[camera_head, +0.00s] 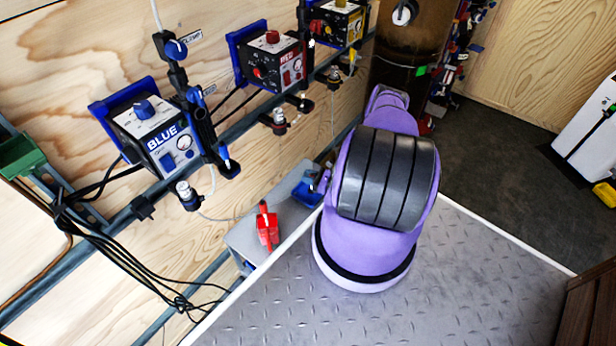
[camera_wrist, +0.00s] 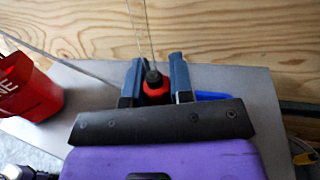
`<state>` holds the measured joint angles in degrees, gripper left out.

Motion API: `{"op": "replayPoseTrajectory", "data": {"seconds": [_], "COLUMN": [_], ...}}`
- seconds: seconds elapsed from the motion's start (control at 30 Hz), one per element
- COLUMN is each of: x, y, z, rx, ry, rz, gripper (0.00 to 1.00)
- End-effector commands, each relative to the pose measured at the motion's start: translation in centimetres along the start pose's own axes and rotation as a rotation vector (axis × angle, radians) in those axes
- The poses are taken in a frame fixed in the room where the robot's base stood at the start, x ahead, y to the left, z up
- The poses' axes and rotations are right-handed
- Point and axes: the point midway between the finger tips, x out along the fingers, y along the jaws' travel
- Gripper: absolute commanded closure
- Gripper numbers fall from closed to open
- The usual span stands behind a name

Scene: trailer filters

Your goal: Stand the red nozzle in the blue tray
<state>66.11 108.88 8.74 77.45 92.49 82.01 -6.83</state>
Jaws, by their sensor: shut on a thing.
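In the wrist view my gripper (camera_wrist: 155,78) is shut on the red nozzle (camera_wrist: 156,92), which has a dark top and sits between the two blue-grey fingers. Its lower end is hidden behind my gripper's dark front plate. A blue piece, likely the blue tray (camera_wrist: 212,96), shows just right of the right finger, mostly hidden. In the head view the blue tray (camera_head: 307,195) is at the far end of the grey shelf, partly covered by my purple arm. I cannot tell whether the nozzle is inside the tray or touching it.
A red tray (camera_head: 267,228) stands on the grey shelf (camera_head: 247,238); it also shows in the wrist view (camera_wrist: 32,92). Blue, red and yellow control boxes (camera_head: 160,135) hang on the wooden wall above, with cables and a rail. Thin lines rise near the nozzle.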

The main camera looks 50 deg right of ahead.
Motion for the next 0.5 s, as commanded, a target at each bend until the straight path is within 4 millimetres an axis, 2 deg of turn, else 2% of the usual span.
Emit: {"op": "replayPoseTrajectory", "data": {"seconds": [0.17, 0.2, 0.3, 0.5], "x": [-0.01, 0.0, 0.0, 0.0], "y": [0.04, 0.03, 0.03, 0.03], "z": [-0.25, -0.22, -0.22, -0.22], "rx": [0.001, 0.0, 0.0, 0.0], "ry": [0.0, 0.0, 0.0, 0.0], "rz": [0.0, 0.0, 0.0, 0.0], "gripper": [1.0, 0.69, 0.49, 0.49]}}
